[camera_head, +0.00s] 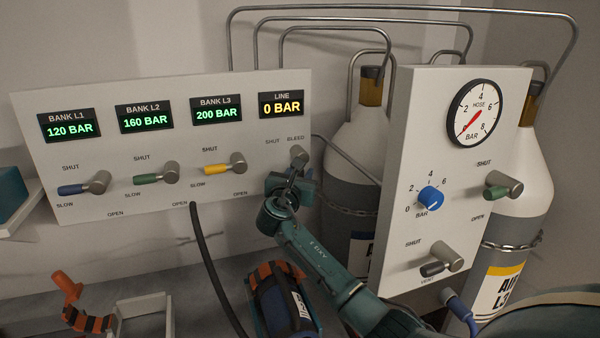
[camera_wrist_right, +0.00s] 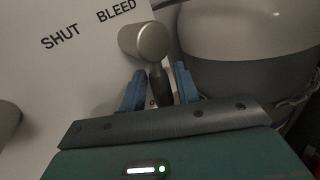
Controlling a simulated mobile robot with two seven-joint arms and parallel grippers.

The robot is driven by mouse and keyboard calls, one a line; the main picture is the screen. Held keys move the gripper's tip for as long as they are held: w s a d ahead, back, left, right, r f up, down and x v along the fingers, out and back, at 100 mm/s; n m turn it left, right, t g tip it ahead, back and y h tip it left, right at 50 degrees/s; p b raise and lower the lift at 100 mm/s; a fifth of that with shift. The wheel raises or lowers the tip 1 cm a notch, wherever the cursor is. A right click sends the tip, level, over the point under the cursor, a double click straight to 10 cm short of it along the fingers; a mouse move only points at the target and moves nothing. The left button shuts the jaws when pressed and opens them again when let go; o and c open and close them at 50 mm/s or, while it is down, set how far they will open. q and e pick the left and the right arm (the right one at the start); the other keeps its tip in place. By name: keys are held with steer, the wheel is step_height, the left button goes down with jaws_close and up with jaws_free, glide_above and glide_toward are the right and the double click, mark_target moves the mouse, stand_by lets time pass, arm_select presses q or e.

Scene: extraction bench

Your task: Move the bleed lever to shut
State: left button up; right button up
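The bleed lever (camera_head: 298,155) is at the right end of the white panel, under the LINE display. It has a grey metal hub, and the labels SHUT and BLEED are above it. In the right wrist view, its dark handle (camera_wrist_right: 159,88) points down from the round hub. My right gripper (camera_head: 287,186) is just below the hub. Its blue fingers (camera_wrist_right: 160,88) stand on either side of the handle, with small gaps that look clear, so it seems open around it. The arm hides the lower handle in the head view. My left gripper is not in view.
Three bank levers, blue (camera_head: 85,187), green (camera_head: 157,176) and yellow (camera_head: 226,167), are to the left. The LINE display (camera_head: 281,104) reads 0 BAR. A regulator panel (camera_head: 405,160) and gas cylinders (camera_head: 355,150) stand to the right. A black hose (camera_head: 205,255) hangs below.

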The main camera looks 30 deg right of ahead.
steer(key=shift+w+d, duration=0.1)
steer(key=shift+d, duration=0.05)
jaws_close()
stand_by(0.4)
